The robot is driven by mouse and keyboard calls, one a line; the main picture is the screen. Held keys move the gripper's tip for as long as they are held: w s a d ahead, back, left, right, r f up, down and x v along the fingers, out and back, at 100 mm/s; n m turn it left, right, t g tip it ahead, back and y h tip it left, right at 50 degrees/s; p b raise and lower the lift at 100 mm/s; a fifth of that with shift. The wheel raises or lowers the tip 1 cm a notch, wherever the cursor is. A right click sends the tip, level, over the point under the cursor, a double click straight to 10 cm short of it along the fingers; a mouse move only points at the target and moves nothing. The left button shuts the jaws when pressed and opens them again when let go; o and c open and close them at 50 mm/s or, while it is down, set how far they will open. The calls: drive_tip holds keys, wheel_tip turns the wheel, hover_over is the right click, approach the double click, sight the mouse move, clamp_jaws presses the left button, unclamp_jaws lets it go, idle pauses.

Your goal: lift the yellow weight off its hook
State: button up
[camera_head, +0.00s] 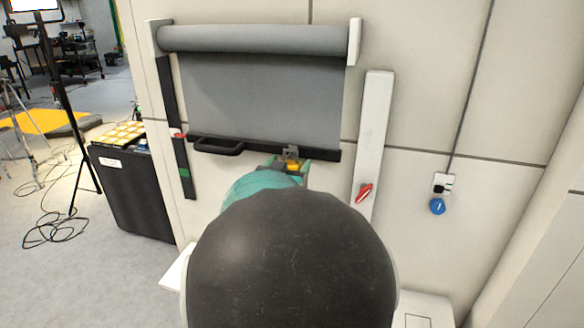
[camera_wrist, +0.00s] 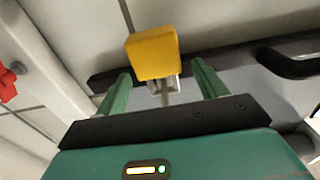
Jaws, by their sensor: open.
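The yellow weight (camera_wrist: 153,56) is a rounded block in the wrist view, hanging at the dark bottom bar of the grey roller screen. A small metal hook or bracket (camera_wrist: 165,85) shows just below it in that view. In the head view the weight (camera_head: 294,167) is a small yellow patch under a metal bracket (camera_head: 291,153), partly hidden by my arm. My gripper (camera_wrist: 162,78) is open, its two green fingers on either side of the weight's line and apart from it. I cannot tell how far the weight lies beyond the fingertips.
The grey screen (camera_head: 265,95) hangs on the wall with a black handle (camera_head: 218,147) left of the weight. A white rail with a red lever (camera_head: 364,192) stands to the right. A blue plug (camera_head: 437,206) hangs farther right. A black case (camera_head: 133,190) stands at left.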

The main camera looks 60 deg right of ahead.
drive_tip(key=shift+a, duration=0.15)
drive_tip(key=c, duration=1.3)
drive_tip(key=shift+r, duration=0.25)
